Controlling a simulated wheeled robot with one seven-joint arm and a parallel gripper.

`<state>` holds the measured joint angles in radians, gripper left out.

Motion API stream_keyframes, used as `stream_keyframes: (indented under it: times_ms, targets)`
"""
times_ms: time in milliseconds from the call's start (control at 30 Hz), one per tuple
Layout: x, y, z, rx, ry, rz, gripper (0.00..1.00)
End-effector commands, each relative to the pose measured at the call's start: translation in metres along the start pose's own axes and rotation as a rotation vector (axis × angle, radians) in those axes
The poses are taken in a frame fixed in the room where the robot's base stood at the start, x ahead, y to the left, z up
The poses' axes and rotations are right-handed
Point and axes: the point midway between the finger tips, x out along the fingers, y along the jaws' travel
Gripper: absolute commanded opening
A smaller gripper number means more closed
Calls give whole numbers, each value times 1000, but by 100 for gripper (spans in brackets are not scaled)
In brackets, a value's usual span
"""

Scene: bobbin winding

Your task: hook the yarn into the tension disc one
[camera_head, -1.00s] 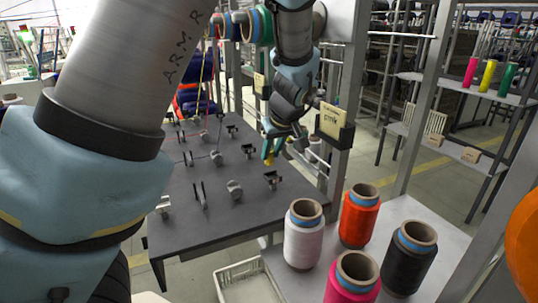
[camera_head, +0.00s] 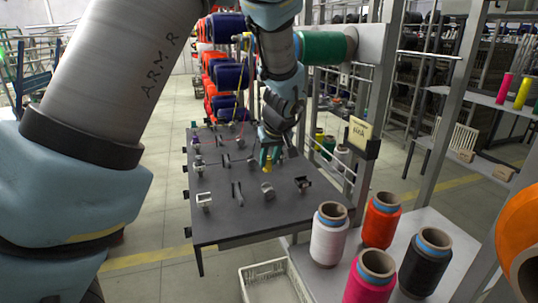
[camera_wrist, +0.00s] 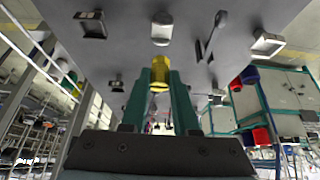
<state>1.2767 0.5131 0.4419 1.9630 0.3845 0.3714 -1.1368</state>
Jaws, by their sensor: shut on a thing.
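My gripper (camera_head: 267,160) is shut on a small yellow piece (camera_wrist: 160,75), held between its green fingers (camera_wrist: 161,95) in the wrist view. Whether yarn is fixed to that piece cannot be told. In the head view the gripper is low over the dark table, just behind a round metal disc (camera_head: 267,190), apart from it in the picture. A round disc fitting (camera_wrist: 162,28) also shows beyond the fingertips in the wrist view. Another round fitting (camera_head: 226,160) stands farther back. Thin yellow yarn (camera_head: 238,100) hangs down at the table's back. Which disc is disc one is not marked.
Brackets (camera_head: 302,184) and a pair of upright pins (camera_head: 238,194) stand on the table (camera_head: 270,222) near the disc. Yarn cones, including a white one (camera_head: 329,235), stand on the shelf at right. A metal post with a label card (camera_head: 360,132) is right of my arm.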

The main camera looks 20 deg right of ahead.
Motion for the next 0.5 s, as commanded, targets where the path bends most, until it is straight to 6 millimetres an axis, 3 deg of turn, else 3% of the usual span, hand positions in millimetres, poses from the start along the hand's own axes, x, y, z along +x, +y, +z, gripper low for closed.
stream_keyframes:
  times_ms: [167, 500]
  targets:
    - [25, -1, 14, 2, -1, -2, 0]
    - [23, 0, 12, 0, 0, -1, 0]
